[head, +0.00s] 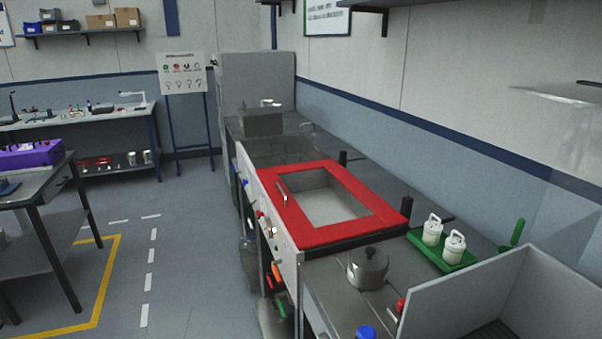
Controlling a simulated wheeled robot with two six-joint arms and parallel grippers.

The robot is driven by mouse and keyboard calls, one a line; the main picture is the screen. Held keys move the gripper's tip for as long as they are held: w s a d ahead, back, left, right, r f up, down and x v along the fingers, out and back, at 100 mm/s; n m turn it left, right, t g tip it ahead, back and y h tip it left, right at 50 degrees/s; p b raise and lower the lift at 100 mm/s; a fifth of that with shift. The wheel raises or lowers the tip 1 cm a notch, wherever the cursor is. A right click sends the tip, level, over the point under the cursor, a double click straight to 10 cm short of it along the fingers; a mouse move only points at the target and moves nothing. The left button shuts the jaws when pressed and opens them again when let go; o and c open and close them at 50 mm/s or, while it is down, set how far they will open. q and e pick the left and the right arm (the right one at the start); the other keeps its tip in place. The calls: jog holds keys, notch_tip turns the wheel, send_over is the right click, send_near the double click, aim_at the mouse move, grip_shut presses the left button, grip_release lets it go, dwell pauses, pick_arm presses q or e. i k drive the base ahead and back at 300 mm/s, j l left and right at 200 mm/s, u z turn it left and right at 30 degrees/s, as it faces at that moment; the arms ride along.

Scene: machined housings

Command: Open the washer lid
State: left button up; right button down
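The washer lid (380,207) is a red rectangular frame around a pale grey window or opening. It lies flat on top of the washer, in the middle of the head view. A small metal handle (282,189) sits on its left side. The washer's light front panel (282,237) faces left and carries several small knobs. Dark hinge-like brackets show at the lid's right side. Neither of my grippers is in view.
A metal pot (368,268) stands on the counter in front of the lid. A green tray (449,260) with white canisters stands to the right. A table with a purple bin (33,155) is at the left. The floor between is clear.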

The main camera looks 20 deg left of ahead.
aim_at(304, 235)
jog(key=i+j+z, duration=0.25)
jog(key=j+z, duration=0.2)
jog(key=j, duration=0.8)
jog(key=j+z, duration=0.4)
jog(key=j, duration=0.85)
